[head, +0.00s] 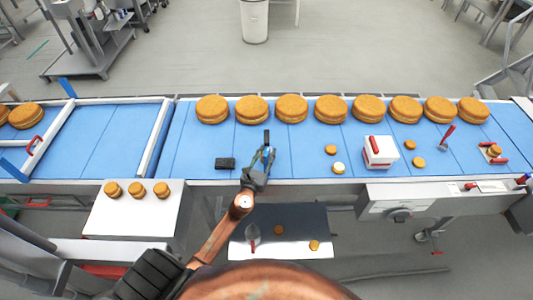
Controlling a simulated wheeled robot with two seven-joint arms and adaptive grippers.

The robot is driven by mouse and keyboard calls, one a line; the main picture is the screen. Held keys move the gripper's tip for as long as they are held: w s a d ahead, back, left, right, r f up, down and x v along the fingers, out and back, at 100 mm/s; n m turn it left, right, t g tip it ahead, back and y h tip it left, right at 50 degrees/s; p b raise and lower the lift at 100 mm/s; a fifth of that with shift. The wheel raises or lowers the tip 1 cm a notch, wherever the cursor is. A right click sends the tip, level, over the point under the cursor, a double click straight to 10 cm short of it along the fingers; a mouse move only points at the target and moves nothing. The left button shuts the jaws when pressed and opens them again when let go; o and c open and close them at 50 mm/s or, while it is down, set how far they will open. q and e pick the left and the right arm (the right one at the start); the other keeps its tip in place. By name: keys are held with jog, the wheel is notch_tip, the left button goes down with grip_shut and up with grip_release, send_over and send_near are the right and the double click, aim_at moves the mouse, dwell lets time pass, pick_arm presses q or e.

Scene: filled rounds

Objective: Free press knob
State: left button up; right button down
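A dark round knob (399,215) sits on the front of a pale box (375,203) below the belt's front edge, at the right; I take it to be the press knob. Whether anything jams it is too small to tell. My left gripper (266,148) reaches over the blue belt, left of and farther back than the knob, and well apart from it. A small dark piece shows at its tips; I cannot tell whether it is a fingertip or something held. My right gripper is not in view.
Filled rounds (291,108) line the belt's far side. A dark block (225,163) lies left of my gripper. A white box with red handles (380,151) and small rounds (331,150) stand to the right. A side table (135,215) and a low dark tray (300,222) are nearer.

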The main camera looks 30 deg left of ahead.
pick_arm(q)
grip_shut()
jog(key=shift+d+r+n+g+y+p, duration=0.15)
jog(key=shift+n+y+p, duration=0.25)
jog(key=shift+y+p, duration=0.2)
jog(key=shift+r+n+g+y+p, duration=0.1)
jog(key=shift+n+g+y+p, duration=0.05)
jog(key=shift+n+y+p, duration=0.35)
jog(key=shift+w+f+n+y, duration=0.1)
jog(key=shift+n+y, duration=0.2)
jog(key=shift+y, duration=0.4)
jog(key=shift+f+n+g+y, duration=0.15)
jog(key=shift+n+g+y, duration=0.75)
jog(key=shift+y, duration=0.4)
